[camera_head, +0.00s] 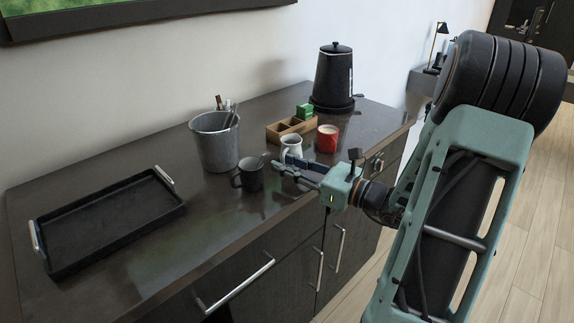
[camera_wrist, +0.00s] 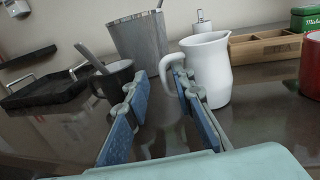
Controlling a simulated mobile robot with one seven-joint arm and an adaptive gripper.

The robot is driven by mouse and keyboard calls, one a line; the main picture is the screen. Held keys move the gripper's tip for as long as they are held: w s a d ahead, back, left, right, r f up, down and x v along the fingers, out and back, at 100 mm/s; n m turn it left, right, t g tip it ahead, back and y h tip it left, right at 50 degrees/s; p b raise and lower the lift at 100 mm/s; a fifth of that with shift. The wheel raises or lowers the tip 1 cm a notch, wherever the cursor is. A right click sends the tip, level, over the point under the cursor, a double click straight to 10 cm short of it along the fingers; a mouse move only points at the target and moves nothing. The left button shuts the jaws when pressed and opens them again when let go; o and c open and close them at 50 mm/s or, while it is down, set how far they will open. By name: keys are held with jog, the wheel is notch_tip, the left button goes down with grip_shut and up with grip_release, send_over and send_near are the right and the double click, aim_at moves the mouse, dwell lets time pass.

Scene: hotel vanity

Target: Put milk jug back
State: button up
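The white milk jug (camera_head: 291,146) stands upright on the dark counter, between the black mug and the wooden box. In the wrist view the jug (camera_wrist: 209,68) is right of centre, with its handle toward the left. My gripper (camera_head: 284,168) is open and empty, low over the counter near its front edge. In the wrist view my gripper (camera_wrist: 158,78) has its two blue-padded fingers apart. The right fingertip overlaps the jug's handle; I cannot tell whether they touch.
A black mug (camera_head: 249,174) with a spoon stands left of my fingers. A grey bucket (camera_head: 215,143) is behind it. A red cup (camera_head: 327,138), wooden box (camera_head: 273,134) and black kettle (camera_head: 333,79) stand right and behind. A black tray (camera_head: 108,222) lies left; counter before it is clear.

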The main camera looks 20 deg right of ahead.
jog(key=p+v, duration=0.1)
jog(key=v, duration=1.1)
